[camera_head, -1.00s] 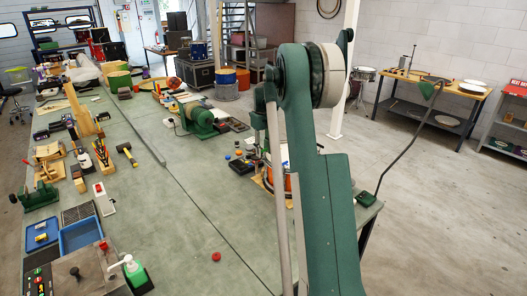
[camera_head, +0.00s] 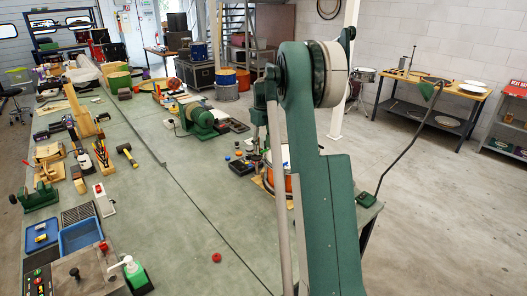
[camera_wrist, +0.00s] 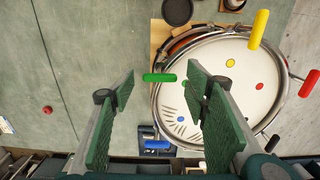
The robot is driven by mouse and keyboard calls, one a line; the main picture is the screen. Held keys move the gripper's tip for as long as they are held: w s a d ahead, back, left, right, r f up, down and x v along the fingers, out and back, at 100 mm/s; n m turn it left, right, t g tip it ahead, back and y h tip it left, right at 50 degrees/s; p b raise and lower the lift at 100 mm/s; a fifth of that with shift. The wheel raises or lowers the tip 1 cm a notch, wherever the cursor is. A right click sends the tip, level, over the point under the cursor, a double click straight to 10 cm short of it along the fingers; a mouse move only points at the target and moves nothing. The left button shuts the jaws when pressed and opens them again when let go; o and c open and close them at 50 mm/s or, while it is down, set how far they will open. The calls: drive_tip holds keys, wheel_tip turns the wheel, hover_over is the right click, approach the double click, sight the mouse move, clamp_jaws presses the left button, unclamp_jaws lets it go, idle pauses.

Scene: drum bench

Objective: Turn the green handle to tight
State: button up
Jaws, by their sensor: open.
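The green handle (camera_wrist: 159,78) shows in the wrist view at the left rim of a drum (camera_wrist: 235,90) with a white head and colored dots. It points left, out from the rim. My gripper (camera_wrist: 162,82) is open, with one green finger on each side of the handle. The handle lies between the fingertips in the picture; I cannot tell the distance in depth. In the head view the drum (camera_head: 270,178) is partly hidden behind my arm, and the green handle and my gripper cannot be made out.
Yellow (camera_wrist: 259,29), red (camera_wrist: 310,83) and blue (camera_wrist: 157,145) handles stand around the drum rim. A red knob-like piece (camera_head: 216,258) lies on the bench. A green lathe-like machine (camera_head: 203,120) stands behind the drum. The bench's middle is mostly clear.

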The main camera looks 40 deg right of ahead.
sight(263, 151)
wheel_tip(263, 151, up, 10)
drive_tip(key=shift+f, duration=0.2)
idle(0.5)
drive_tip(key=shift+a, duration=0.15)
drive_tip(key=s+a+r+n+t, duration=0.1)
drive_tip(key=s+a+r+n, duration=0.2)
drive_tip(key=s+a+n, duration=0.5)
drive_tip(key=s+a+r+n+t+h, duration=0.1)
drive_tip(key=s+a+r+n, duration=0.25)
drive_tip(key=a, duration=0.95)
drive_tip(key=s+a+r+n+t, duration=0.1)
drive_tip(key=s+a+r+n, duration=0.4)
drive_tip(key=a, duration=0.5)
drive_tip(key=s+a+f+n+t, duration=0.1)
drive_tip(key=s+a+f+n, duration=0.3)
drive_tip(key=s+a+n, duration=0.2)
drive_tip(key=s+a+f+n+t, duration=0.1)
drive_tip(key=s+a+f+n, duration=0.4)
drive_tip(key=s, duration=0.6)
drive_tip(key=s+a+f+n+t+y+b, duration=0.1)
drive_tip(key=s+a+f+n, duration=0.3)
drive_tip(key=s+a+n, duration=0.4)
drive_tip(key=shift+s+a+f+t, duration=0.2)
drive_tip(key=shift+s+a+t, duration=0.1)
drive_tip(key=shift+t, duration=0.3)
